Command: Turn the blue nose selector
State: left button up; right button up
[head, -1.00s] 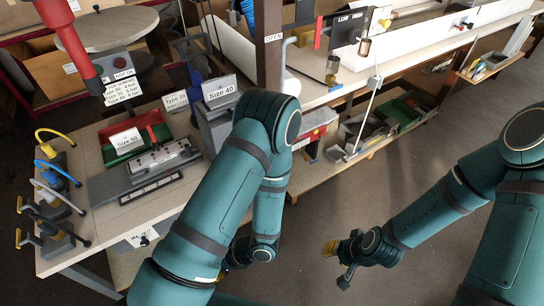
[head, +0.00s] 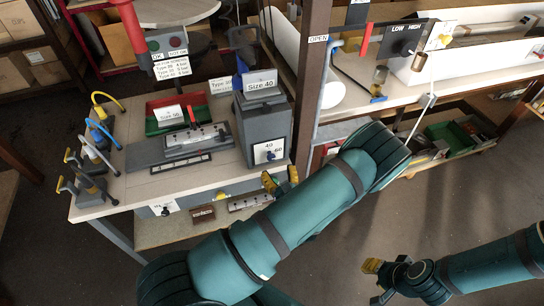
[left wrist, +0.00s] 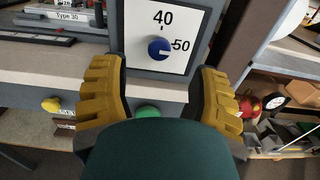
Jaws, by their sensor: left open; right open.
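The blue nose selector (head: 269,156) is a round blue knob on a white panel on the grey Size 40 box (head: 262,118). In the left wrist view the knob (left wrist: 160,48) sits below the "40" mark and left of the "50" mark. Its white pointer line points right, toward 50. My left gripper (head: 282,180) is open just in front of and below the panel. In the left wrist view, its yellow-padded fingers (left wrist: 162,74) spread to either side of the knob, apart from it. My right gripper (head: 374,282) is open and empty over the floor, lower right.
A green button (left wrist: 147,112) and a yellow knob (left wrist: 51,104) show below the panel.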

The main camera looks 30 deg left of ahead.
aim_at(272, 158)
pick_arm(q)
jog(key=x, duration=0.7)
jog(key=shift+c, duration=0.2)
grip_shut()
